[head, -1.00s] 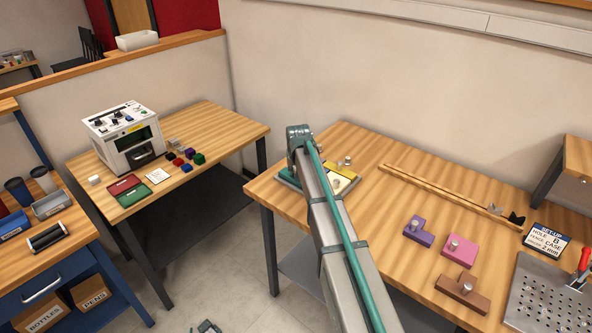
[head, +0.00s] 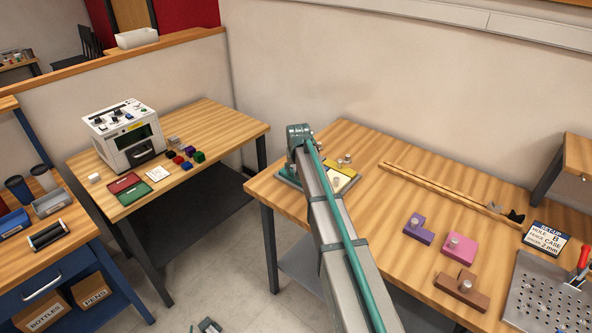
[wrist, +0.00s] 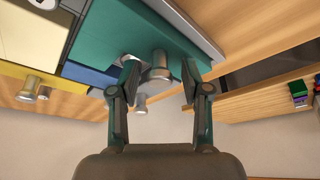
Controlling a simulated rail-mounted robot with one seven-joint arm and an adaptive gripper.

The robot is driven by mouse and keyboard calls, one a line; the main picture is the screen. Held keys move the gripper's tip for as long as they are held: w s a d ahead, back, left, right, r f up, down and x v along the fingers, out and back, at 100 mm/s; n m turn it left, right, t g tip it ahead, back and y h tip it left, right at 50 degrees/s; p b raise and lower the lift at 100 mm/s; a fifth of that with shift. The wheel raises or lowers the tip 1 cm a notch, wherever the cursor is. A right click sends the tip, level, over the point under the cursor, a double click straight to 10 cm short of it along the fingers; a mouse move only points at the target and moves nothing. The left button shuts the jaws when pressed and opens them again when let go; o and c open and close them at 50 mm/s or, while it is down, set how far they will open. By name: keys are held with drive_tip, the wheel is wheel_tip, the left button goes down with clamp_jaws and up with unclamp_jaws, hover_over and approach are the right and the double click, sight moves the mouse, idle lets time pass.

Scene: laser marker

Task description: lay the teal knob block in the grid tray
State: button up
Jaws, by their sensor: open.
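The teal knob block (wrist: 150,32) fills the top middle of the wrist view, its metal knob (wrist: 158,73) pointing toward my gripper. It lies along the edge of the grey grid tray (wrist: 205,25), next to a blue block (wrist: 88,74); whether it sits fully down I cannot tell. My gripper (wrist: 160,80) is open, with one finger on each side of the knob; contact is unclear.
A yellow block (head: 346,169) is beside my arm at the tray. Purple (head: 418,231), pink (head: 458,248) and brown (head: 463,292) knob blocks stand on the table (head: 375,225). A wooden strip (head: 435,187) runs along the back, and a perforated plate (head: 545,298) lies at right.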

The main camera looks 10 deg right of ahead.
drive_tip(key=b+v, duration=0.2)
drive_tip(key=v, duration=1)
drive_tip(key=shift+b, duration=0.4)
drive_tip(key=s+a+f+n+t+h+p, duration=0.1)
drive_tip(key=s+a+f+n+h, duration=0.15)
drive_tip(key=s+a+f, duration=0.4)
drive_tip(key=s+a+f+n+t+h+p, duration=0.1)
drive_tip(key=s+a+f+n, duration=0.3)
drive_tip(key=a+f, duration=0.6)
drive_tip(key=s+d+f+m+g, duration=0.1)
drive_tip(key=s+d+f+g, duration=0.1)
drive_tip(key=s+d+f, duration=0.45)
drive_tip(key=s+d+f+g, duration=0.2)
drive_tip(key=s+d+f, duration=0.1)
drive_tip(key=s+f, duration=0.6)
drive_tip(key=s+d+f+m+g, duration=0.1)
drive_tip(key=s+d+f+g, duration=0.1)
drive_tip(key=s+d+f, duration=0.5)
drive_tip(key=s+f+m+g+y+b, duration=0.1)
drive_tip(key=s+f, duration=0.5)
drive_tip(key=s, duration=0.9)
drive_tip(key=s+f+m+g+y+b, duration=0.1)
drive_tip(key=s+f+g, duration=0.5)
drive_tip(key=s, duration=0.9)
drive_tip(key=shift+d+m+y, duration=0.2)
drive_tip(key=shift+m+y, duration=0.55)
drive_tip(key=shift+y, duration=0.2)
